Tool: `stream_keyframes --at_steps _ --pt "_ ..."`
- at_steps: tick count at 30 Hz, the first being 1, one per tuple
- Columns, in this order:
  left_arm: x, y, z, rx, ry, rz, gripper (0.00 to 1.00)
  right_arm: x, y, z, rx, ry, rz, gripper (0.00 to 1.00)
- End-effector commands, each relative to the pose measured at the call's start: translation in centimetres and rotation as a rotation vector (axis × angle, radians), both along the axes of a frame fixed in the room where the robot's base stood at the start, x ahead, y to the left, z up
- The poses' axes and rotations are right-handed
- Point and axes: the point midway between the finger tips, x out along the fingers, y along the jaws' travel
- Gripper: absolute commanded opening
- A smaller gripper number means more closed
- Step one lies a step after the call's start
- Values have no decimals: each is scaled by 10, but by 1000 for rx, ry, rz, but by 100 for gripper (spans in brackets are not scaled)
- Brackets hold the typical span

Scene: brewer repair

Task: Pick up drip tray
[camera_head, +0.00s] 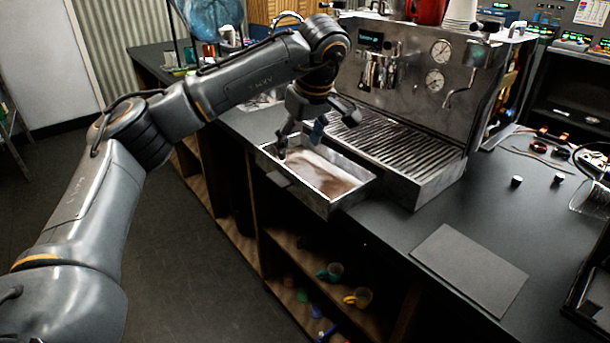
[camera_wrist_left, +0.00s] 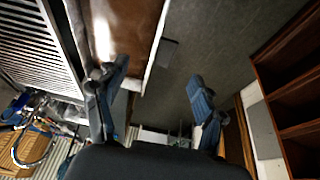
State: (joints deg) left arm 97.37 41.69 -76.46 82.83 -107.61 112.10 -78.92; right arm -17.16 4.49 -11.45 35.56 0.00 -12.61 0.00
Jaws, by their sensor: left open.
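The drip tray (camera_head: 308,197) is a shallow metal box pulled out at the front of the espresso machine (camera_head: 408,75). Brown liquid or residue covers its floor, and a small dark handle (camera_head: 278,179) sticks out from its front wall. My left gripper (camera_head: 300,137) is open and empty, pointing down at the tray's far left end. In the left wrist view, the gripper (camera_wrist_left: 157,76) has one finger on the tray's inner side and the other outside its pale rim (camera_wrist_left: 154,48). I cannot tell whether either finger touches the tray. My right gripper is not in view.
The slatted grate (camera_head: 400,145) lies on the machine's base beside the tray. A flat grey plate (camera_head: 468,268) lies on the dark counter (camera_head: 395,222) at right. Open shelves with cups (camera_head: 333,271) are below. The floor at left is clear.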

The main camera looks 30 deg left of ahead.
Motion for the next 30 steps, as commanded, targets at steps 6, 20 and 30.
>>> stream_keyframes --at_steps 6,20,30 --pt "-3 26 -4 61 18 34 70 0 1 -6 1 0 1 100" --pt "7 49 -65 58 13 33 70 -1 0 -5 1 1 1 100" --pt "18 63 -104 58 16 34 70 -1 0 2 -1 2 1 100"
